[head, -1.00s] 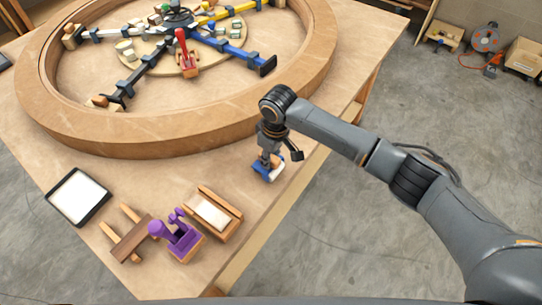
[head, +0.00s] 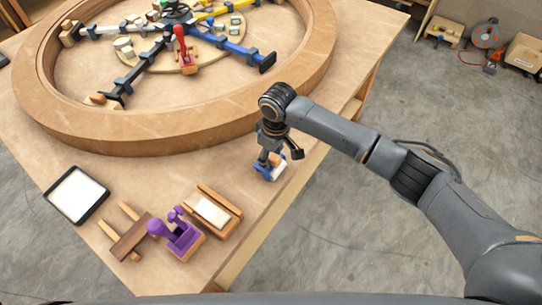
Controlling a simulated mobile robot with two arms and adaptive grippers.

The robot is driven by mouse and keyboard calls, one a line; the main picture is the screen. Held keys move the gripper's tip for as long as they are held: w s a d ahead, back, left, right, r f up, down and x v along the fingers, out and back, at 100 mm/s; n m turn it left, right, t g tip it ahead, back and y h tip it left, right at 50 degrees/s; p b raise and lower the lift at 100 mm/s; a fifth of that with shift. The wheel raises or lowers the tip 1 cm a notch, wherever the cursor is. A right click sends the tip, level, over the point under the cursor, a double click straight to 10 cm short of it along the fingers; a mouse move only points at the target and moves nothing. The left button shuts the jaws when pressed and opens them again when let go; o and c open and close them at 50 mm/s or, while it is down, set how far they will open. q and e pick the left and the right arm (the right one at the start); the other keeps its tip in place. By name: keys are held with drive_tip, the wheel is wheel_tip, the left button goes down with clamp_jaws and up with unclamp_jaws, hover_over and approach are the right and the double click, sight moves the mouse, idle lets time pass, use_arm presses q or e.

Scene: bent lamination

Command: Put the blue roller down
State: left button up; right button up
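The blue roller (head: 263,170), a small blue piece with a pale part on its right, is at the right front part of the table, below the big wooden ring. My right gripper (head: 271,160) points down right at it, and its fingers partly hide it. I cannot tell whether the fingers press on the roller or stand apart around it. I also cannot tell whether the roller touches the table. My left gripper is not in view.
On the wooden table (head: 230,165) stand the large ring (head: 150,135), a black-rimmed white tray (head: 77,194), a brown wooden tool (head: 131,238), a purple-handled tool (head: 178,236) and a wooden box (head: 213,210). The table's right edge is close to my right gripper.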

wheel_tip(320, 180, up, 13)
drive_tip(key=b, duration=0.1)
drive_tip(key=shift+s+d+f+b, duration=0.2)
drive_tip(key=shift+d+b, duration=0.15)
drive_tip(key=shift+b, duration=0.05)
